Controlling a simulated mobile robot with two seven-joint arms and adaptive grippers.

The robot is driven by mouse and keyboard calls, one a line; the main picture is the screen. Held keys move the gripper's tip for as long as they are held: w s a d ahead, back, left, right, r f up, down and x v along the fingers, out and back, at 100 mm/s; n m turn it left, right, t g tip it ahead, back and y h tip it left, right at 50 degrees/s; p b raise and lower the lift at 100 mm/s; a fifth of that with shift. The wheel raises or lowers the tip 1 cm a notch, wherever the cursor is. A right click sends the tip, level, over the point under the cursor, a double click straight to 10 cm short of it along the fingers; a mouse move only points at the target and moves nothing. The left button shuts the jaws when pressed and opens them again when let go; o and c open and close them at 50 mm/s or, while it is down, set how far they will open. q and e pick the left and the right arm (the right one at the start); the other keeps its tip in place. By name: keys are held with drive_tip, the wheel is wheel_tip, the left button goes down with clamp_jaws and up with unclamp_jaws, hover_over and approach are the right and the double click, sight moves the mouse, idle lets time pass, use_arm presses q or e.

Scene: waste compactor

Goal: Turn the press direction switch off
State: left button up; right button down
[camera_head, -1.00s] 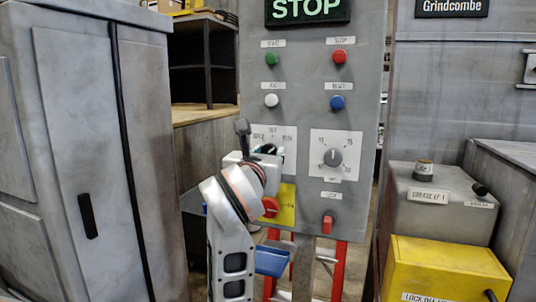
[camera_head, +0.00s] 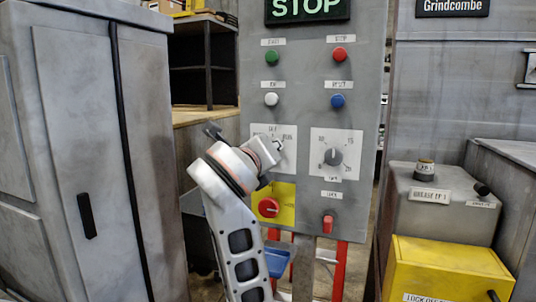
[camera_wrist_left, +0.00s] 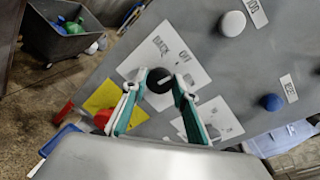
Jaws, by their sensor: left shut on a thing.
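The press direction switch is a round black knob (camera_wrist_left: 158,80) on a white plate marked BACK and OFF in the left wrist view. A short pale mark shows on its face; I cannot tell surely which position it points to. My left gripper (camera_wrist_left: 159,82) has its two green-and-grey fingers closed on either side of the knob. In the head view my left gripper (camera_head: 277,146) reaches the white plate (camera_head: 286,131), and the hand hides the knob there. My right gripper is not in view.
A dial (camera_head: 333,157) sits right of the plate. Green (camera_head: 272,59), red (camera_head: 340,56), white (camera_head: 271,99) and blue (camera_head: 337,102) buttons are above. A red knob (camera_head: 268,207) on yellow and a red switch (camera_head: 328,222) are below. A grey cabinet (camera_head: 80,150) stands left.

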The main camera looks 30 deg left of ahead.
use_arm(q)
drive_tip(key=shift+n, duration=0.6)
drive_tip(key=shift+r, duration=0.1)
drive_tip(key=o, duration=1)
drive_tip(key=shift+o, duration=0.5)
